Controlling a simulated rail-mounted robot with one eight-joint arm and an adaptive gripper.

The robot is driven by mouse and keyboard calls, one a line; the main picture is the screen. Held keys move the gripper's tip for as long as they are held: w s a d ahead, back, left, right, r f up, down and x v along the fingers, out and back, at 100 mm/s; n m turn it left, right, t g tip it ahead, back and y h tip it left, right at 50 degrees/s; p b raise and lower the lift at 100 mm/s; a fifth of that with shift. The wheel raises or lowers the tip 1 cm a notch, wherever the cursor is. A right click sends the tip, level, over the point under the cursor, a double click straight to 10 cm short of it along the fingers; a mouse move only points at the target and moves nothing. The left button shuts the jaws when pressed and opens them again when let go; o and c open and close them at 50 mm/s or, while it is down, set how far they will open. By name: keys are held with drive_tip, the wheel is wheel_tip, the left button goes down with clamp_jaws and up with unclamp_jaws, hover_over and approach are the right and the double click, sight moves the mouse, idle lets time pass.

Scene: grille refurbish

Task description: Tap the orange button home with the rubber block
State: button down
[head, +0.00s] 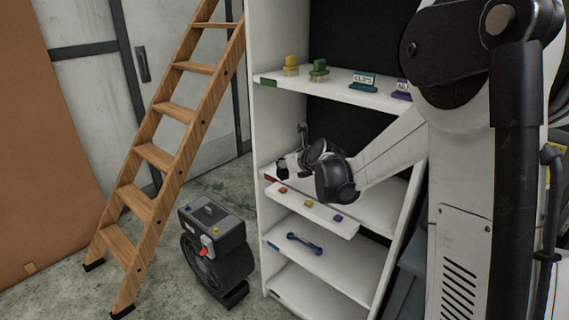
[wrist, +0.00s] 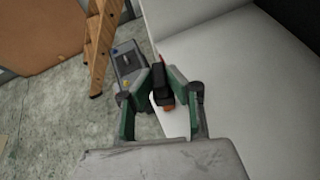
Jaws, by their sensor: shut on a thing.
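My gripper (head: 288,166) is at the middle shelf, near its front left. In the wrist view its two green-edged fingers (wrist: 162,88) are shut on a black rubber block (wrist: 161,76). In the head view the block is too small to make out. The small orange button (head: 283,189) sits at the left end of a white strip (head: 322,215) at the shelf front, below my gripper. In the wrist view an orange patch (wrist: 168,108), probably this button, shows partly hidden behind the block and fingers. I cannot tell whether block and button touch.
A yellow button (head: 308,203) and a purple one (head: 337,217) sit farther right on the strip. Stamp-like pieces (head: 319,69) stand on the upper shelf (head: 285,80). A blue wrench (head: 304,243) lies below. A grey wheeled machine (head: 213,232) and wooden ladder (head: 157,155) stand left.

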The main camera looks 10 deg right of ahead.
sight(286, 175)
wheel_tip(286, 175, down, 5)
drive_tip(key=b, duration=0.4)
drive_tip(key=shift+r, duration=0.1)
idle(0.3)
drive_tip(key=shift+r+p, duration=1.4)
drive_tip(key=shift+r, duration=0.85)
drive_tip(key=shift+f, duration=0.15)
